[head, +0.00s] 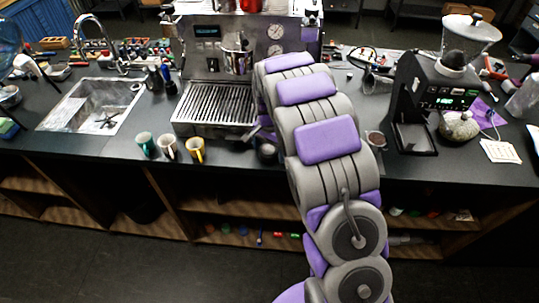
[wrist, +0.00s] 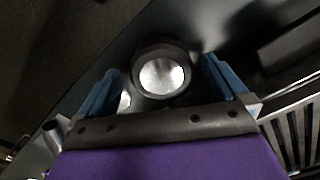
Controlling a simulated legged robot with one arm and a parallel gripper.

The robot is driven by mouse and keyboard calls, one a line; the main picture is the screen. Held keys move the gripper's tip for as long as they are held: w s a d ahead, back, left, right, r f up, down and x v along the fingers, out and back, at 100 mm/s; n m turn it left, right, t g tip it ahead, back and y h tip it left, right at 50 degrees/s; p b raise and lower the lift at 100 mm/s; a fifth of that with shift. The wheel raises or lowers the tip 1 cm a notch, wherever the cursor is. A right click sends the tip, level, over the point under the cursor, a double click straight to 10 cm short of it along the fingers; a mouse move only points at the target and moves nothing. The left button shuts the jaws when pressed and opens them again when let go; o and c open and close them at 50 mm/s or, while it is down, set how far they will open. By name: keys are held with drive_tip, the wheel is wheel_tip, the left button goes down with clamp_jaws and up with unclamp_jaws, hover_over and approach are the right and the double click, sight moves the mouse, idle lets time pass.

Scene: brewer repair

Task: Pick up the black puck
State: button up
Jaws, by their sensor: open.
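A round black piece with a bright silvery top, which looks like the black puck (wrist: 141,55), lies in the upper middle of the wrist view. My gripper (wrist: 160,66) is open, with one blue finger on each side of the puck and gaps between. I cannot tell how far the fingertips are above or short of it. In the head view a dark round thing, likely the same puck (head: 267,151), shows at the counter's front edge, left of my arm. My arm hides most of my gripper there.
The espresso machine's drip tray (head: 215,105) is just left of my arm; its grille (wrist: 300,130) shows at the wrist view's right. Several mugs (head: 168,148) stand at the counter's front edge. A black grinder (head: 432,95) stands right. The sink (head: 92,105) is at left.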

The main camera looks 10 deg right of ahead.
drive_tip(key=shift+f, duration=0.35)
drive_tip(key=shift+a+r, duration=0.1)
drive_tip(key=shift+a, duration=0.35)
drive_tip(key=shift+c, duration=1.2)
drive_tip(key=shift+d, duration=0.3)
drive_tip(key=c, duration=0.6)
drive_tip(key=shift+a, duration=0.15)
drive_tip(key=c, duration=0.6)
